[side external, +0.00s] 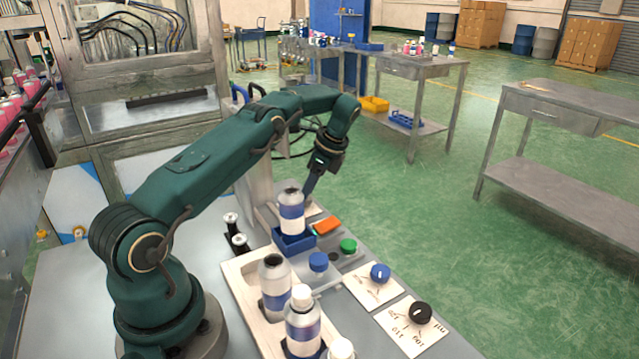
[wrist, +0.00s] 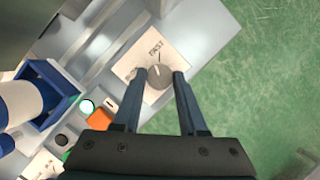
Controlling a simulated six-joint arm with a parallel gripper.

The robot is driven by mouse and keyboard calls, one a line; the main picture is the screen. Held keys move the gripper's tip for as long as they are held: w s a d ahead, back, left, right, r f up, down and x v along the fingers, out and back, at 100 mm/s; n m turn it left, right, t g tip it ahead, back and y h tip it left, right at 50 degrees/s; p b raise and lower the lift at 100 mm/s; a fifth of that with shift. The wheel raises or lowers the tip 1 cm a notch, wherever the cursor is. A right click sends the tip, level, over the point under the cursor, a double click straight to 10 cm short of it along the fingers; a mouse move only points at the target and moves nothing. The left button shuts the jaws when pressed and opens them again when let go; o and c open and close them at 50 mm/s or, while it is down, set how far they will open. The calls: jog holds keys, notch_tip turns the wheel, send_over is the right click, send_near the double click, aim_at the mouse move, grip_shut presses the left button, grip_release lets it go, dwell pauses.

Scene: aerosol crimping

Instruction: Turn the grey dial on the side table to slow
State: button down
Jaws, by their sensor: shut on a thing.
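The grey dial (wrist: 159,78) sits on a pale card (wrist: 127,70) with the word FAST printed at its upper edge. My gripper (wrist: 158,76) has one fingertip on each side of the dial and is shut on it. A mark on the dial's face points roughly up toward the FAST print, but it is small. The rest of the card's lettering is hidden or unreadable. In the side external view my gripper (side external: 308,192) points down at the far end of the table, behind a bottle in a blue holder, and the dial is hidden there.
A blue-banded bottle (side external: 291,214) stands in a blue holder (side external: 290,243) close to my gripper. An orange block (side external: 327,226) and a green button (side external: 348,246) are nearby. A blue dial (side external: 380,272) and a black dial (side external: 423,313) sit on cards nearer the camera.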

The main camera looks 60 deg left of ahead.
dwell(0.3)
jog(key=shift+c, duration=2.2)
grip_release()
jog(key=shift+r, duration=0.1)
